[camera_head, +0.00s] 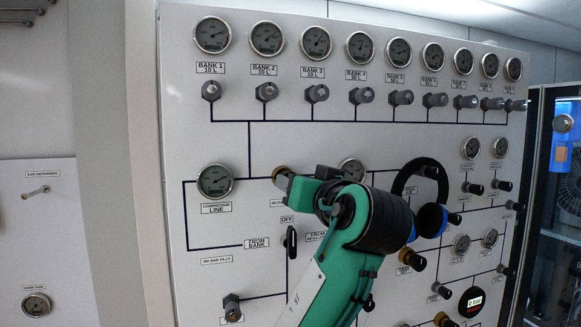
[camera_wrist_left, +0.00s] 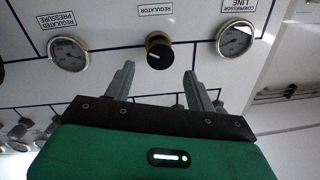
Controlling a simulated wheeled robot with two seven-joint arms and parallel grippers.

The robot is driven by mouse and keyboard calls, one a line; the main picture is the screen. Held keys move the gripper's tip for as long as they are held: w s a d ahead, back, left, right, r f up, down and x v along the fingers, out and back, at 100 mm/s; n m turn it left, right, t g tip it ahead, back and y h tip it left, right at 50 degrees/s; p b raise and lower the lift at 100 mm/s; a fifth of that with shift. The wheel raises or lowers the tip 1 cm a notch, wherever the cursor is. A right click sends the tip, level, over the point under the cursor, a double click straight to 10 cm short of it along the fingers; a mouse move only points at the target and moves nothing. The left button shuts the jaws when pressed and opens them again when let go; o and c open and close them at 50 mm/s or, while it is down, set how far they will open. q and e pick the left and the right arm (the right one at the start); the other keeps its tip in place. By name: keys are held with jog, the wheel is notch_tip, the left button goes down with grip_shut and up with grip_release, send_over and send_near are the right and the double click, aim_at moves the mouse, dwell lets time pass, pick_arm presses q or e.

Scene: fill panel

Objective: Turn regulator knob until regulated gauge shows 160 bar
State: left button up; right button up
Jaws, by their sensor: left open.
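The regulator knob (camera_wrist_left: 159,47), black with a brass-coloured collar, is on the white panel under its "REGULATOR" label in the wrist view. In the head view only its brass edge (camera_head: 280,170) shows beside my left gripper (camera_head: 289,180). In the wrist view my left gripper (camera_wrist_left: 159,70) is open, its two grey fingers pointing toward the knob, one to each side and short of it, with nothing between them. The regulated pressure gauge (camera_wrist_left: 68,55) is left of the knob there; in the head view it (camera_head: 352,167) is partly hidden by my arm. Its needle reading is too small to tell.
The compressor line gauge (camera_wrist_left: 235,37) is right of the knob in the wrist view and left of it in the head view (camera_head: 215,181). A black lever (camera_head: 290,242) is below my gripper. Black-and-blue ear defenders (camera_head: 432,218) hang to the right. Bank knobs (camera_head: 266,92) line the top.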

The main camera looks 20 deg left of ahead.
pick_arm(q)
jog(key=shift+p+x, duration=1.35)
jog(key=shift+x, duration=1.75)
jog(key=c, duration=1)
